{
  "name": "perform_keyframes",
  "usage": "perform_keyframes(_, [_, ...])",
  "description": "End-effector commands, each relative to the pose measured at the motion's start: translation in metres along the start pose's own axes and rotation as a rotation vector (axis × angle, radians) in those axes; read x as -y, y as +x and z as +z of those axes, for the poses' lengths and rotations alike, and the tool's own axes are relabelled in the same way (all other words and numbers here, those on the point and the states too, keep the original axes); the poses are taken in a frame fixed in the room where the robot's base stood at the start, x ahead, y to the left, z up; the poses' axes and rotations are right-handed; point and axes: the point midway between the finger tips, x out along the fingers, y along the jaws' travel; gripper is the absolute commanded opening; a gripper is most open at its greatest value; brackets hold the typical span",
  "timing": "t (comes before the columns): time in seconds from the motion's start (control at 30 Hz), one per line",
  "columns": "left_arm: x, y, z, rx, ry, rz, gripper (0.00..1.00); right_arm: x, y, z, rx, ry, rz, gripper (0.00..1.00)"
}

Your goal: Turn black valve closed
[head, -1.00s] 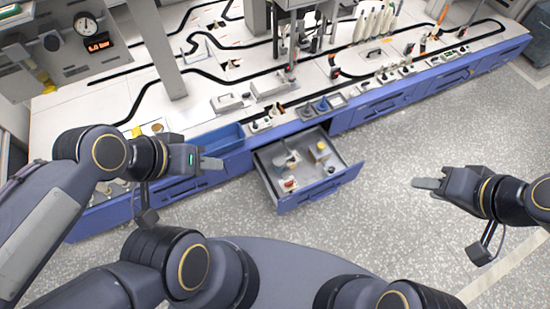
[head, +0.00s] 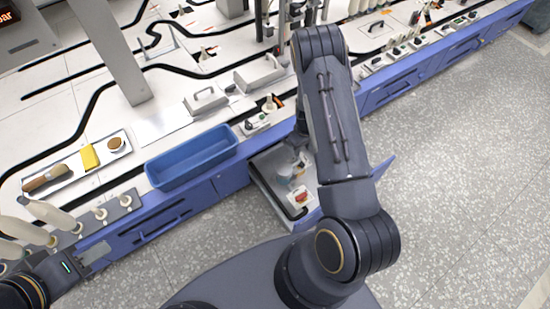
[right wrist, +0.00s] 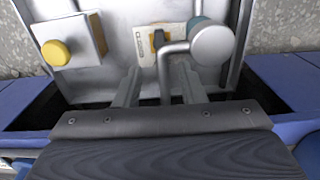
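I cannot single out a black valve with certainty. In the right wrist view, a bent silver pipe with a round grey knob (right wrist: 212,45) stands in the open drawer. A pale plate (right wrist: 150,42) with a small dark and yellow part lies behind the pipe. My right gripper (right wrist: 158,66) is open, with its fingers apart on either side of the pipe's lower part and gaps showing. In the head view my right forearm hides this gripper and much of the open drawer (head: 264,184). My left gripper (head: 95,254) is at the lower left; its opening is unclear.
A box with a yellow knob (right wrist: 55,52) stands left in the drawer. In the head view, a blue bin (head: 192,158) and a tray (head: 62,181) with a yellow block lie on the bench. Pale bobbins (head: 48,213) stand near my left gripper. The floor at right is clear.

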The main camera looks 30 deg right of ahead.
Motion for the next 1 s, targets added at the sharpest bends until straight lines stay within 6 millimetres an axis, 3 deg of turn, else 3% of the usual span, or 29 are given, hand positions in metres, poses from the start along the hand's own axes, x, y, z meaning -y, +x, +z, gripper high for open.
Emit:
perform_keyframes(0.5, [0.011, 0.024, 0.012, 0.000, 0.000, 0.000, 0.36, -0.001, 0.074, 0.002, 0.007, -0.007, 0.005, 0.36])
perform_keyframes(0.93, [0.012, 0.026, 0.013, 0.000, 0.000, 0.000, 0.36, -0.001, 0.084, 0.002, 0.006, -0.007, 0.005, 0.36])
perform_keyframes(1.0, [0.012, 0.026, 0.013, 0.000, 0.000, 0.000, 0.36, -0.001, 0.084, 0.002, 0.006, -0.007, 0.005, 0.28])
